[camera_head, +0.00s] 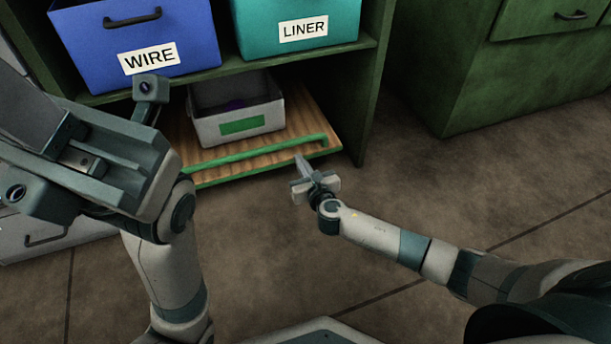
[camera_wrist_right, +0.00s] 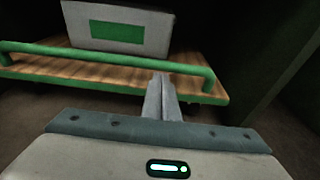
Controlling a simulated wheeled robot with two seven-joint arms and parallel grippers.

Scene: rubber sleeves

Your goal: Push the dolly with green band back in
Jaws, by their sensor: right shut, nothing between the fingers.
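The dolly (camera_head: 306,121) is a low wooden platform in the bottom bay of the green shelf, with a green bar (camera_head: 255,153) along its front edge. It sticks partly out of the bay. A light grey bin (camera_head: 205,131) with a green label stands on it. My right gripper (camera_head: 299,159) is shut and empty, its tips close to the right part of the green bar. The right wrist view shows the fingers (camera_wrist_right: 161,78) near the green bar (camera_wrist_right: 110,58); I cannot tell whether they touch it. My left arm is at the left; its fingertips cannot be made out.
A blue WIRE bin (camera_head: 200,40) and a teal LINER bin (camera_head: 350,18) sit on the shelf above. The shelf's right side panel (camera_head: 370,90) stands beside the dolly. A green cabinet (camera_head: 470,80) is at the right. The floor in front (camera_head: 270,240) is clear.

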